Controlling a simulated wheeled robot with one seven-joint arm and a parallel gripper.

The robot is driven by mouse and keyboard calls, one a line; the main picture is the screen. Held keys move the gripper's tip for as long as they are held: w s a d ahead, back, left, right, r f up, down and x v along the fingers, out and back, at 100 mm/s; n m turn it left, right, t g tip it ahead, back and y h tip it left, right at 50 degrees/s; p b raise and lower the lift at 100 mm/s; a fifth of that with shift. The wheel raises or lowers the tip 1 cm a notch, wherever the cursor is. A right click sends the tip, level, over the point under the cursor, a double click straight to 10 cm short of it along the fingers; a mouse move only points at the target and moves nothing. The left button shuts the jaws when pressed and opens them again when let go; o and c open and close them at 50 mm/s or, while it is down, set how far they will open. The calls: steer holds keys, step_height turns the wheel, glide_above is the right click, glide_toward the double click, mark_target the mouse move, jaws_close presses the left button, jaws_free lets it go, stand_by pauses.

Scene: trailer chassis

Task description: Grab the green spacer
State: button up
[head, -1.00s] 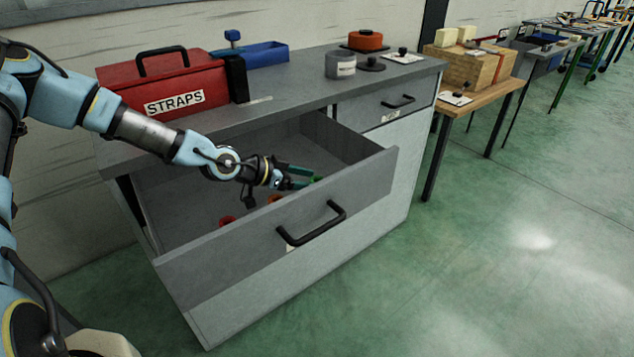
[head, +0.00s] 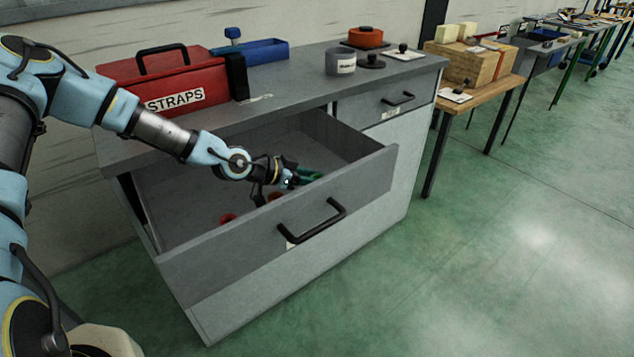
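The green spacer (head: 313,176) lies inside the open drawer, toward its right end. Only a little green shows around my fingertips, and the rest of it is hidden.
The open drawer (head: 290,235) has a high front panel with a black handle (head: 318,222). A red piece (head: 228,218) and an orange-red piece (head: 275,196) lie in it.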

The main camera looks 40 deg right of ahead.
jaws_close()
